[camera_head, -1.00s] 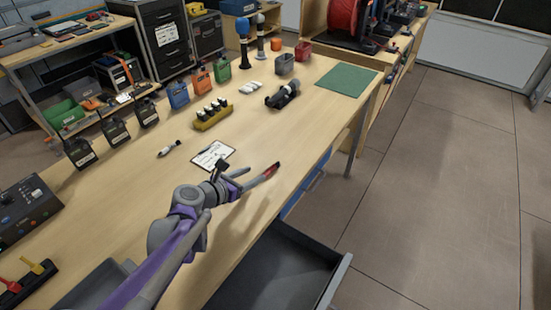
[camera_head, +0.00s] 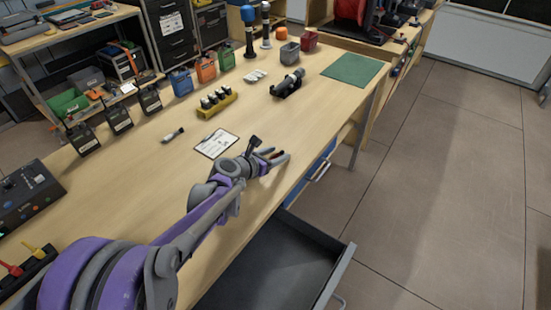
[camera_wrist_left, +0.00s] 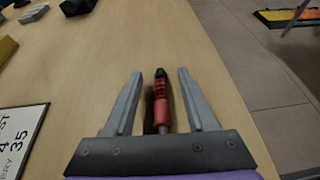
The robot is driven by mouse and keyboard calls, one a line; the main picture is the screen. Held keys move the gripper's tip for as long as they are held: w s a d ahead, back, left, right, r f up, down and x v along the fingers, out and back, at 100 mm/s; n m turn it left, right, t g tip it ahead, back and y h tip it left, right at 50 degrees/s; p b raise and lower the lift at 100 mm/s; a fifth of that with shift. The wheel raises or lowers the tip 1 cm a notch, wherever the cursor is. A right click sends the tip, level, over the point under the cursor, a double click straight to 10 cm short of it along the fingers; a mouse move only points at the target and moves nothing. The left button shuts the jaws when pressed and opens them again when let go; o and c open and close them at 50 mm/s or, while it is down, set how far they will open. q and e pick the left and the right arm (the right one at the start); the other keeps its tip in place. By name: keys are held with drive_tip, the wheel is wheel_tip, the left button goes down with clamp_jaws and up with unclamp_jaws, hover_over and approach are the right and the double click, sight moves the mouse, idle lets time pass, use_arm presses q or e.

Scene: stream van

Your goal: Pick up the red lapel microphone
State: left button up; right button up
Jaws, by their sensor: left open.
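The red lapel microphone (camera_wrist_left: 161,108), red with a black tip and a grey stem, lies on the wooden table near its edge. In the left wrist view it lies lengthwise between the two fingers of my left gripper (camera_wrist_left: 160,75), with a gap on each side. The fingers are open and do not touch it. In the head view my left gripper (camera_head: 284,158) is over the table's right edge, and the fingers mostly hide the microphone there. My right gripper is in no view.
A white printed card (camera_head: 215,144) lies left of the gripper. A black-and-white microphone (camera_head: 173,135) lies further left. Behind are a yellow rack (camera_head: 217,106) of small items and a dark clamp-like device (camera_head: 287,84). A drawer (camera_head: 270,265) stands open below the table edge.

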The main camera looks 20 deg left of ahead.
use_arm(q)
clamp_jaws()
idle(0.3)
